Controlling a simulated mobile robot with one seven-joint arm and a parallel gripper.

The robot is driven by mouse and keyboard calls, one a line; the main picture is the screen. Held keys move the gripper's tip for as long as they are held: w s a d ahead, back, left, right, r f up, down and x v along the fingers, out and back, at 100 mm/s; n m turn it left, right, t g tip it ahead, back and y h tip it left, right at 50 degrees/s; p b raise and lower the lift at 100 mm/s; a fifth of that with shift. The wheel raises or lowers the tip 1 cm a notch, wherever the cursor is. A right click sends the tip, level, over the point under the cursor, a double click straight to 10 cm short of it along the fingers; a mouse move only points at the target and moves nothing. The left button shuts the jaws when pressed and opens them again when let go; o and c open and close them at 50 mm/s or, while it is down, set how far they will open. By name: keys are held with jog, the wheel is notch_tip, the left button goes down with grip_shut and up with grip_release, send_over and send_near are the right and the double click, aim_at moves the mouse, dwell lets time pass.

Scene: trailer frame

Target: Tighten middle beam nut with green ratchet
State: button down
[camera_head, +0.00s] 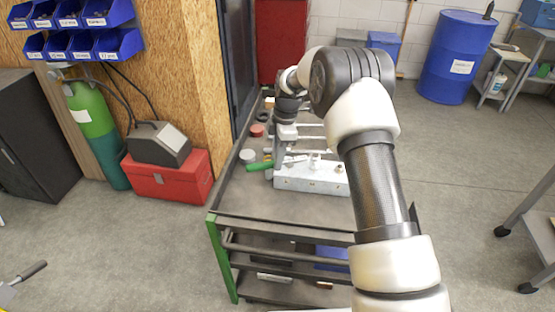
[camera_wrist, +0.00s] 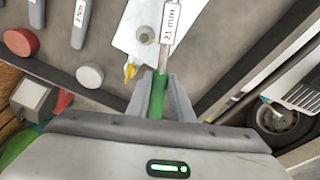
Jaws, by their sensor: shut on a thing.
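My gripper (camera_wrist: 160,98) is shut on the green handle of the ratchet (camera_wrist: 157,99). The ratchet's metal shaft carries a white "21 mm" label and extends over a pale metal beam (camera_wrist: 130,28); its far end is outside the wrist view. A round grey nut (camera_wrist: 145,37) shows on the beam, left of the shaft; I cannot tell whether it is the middle one. Contact between ratchet and nut cannot be seen.
The cart top (camera_head: 280,205) is clear in front of the beam. A red round piece (camera_wrist: 20,42) and a light grey one (camera_wrist: 90,76) lie left of the ratchet, with more labelled tools (camera_wrist: 77,14). A dark cabinet (camera_head: 237,60) stands close behind the cart's left side.

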jog(key=shift+w+a+m, duration=0.1)
jog(key=shift+w+m, duration=0.7)
jog(key=shift+w, duration=0.05)
jog(key=shift+w+m+t, duration=0.3)
jog(key=shift+w+m, duration=0.5)
jog(key=shift+w, duration=0.3)
